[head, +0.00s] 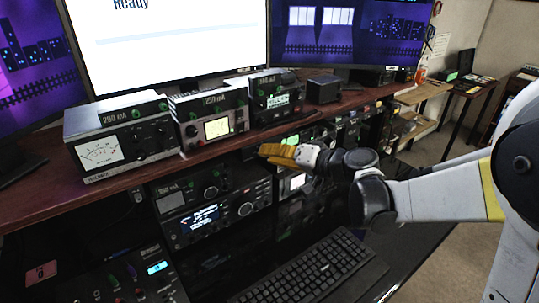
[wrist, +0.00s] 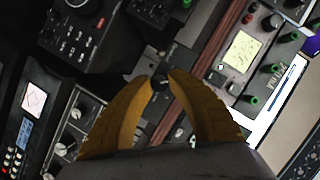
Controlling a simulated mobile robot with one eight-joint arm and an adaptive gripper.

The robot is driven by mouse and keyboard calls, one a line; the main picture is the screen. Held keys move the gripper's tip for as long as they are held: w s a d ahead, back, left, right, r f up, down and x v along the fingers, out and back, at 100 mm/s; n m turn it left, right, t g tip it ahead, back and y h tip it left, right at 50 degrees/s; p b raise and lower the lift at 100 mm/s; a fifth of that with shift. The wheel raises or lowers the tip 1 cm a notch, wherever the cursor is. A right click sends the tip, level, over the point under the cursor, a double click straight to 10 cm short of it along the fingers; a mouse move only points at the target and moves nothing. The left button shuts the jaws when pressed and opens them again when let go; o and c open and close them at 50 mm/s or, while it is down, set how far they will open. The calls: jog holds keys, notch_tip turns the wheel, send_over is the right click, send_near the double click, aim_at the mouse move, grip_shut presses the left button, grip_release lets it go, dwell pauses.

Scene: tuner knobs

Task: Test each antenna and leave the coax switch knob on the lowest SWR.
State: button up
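My gripper (head: 280,153) has yellow fingers and is near the shelf's front edge in the head view. In the wrist view my gripper (wrist: 161,76) has its fingertips a small distance apart, on either side of a small dark knob (wrist: 160,85) on a dark panel. I cannot tell whether the fingers press on it. This may be the coax switch knob; its label and pointer are not readable. In the head view the knob is hidden behind my gripper. Several meters show, one on the left shelf unit (head: 98,152) and one on the middle unit (head: 216,128); I cannot tell which reads SWR.
A wooden shelf (head: 40,205) carries several radio units below the monitors (head: 165,45). A radio with a lit display (head: 200,218) stands under the shelf. A black keyboard (head: 310,268) lies on the dark desk. Other radios crowd both sides of my fingers in the wrist view.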

jog(key=o, duration=0.3)
jog(key=shift+o, duration=0.2)
jog(key=v, duration=1.2)
jog(key=shift+c, duration=0.5)
grip_shut()
dwell(0.3)
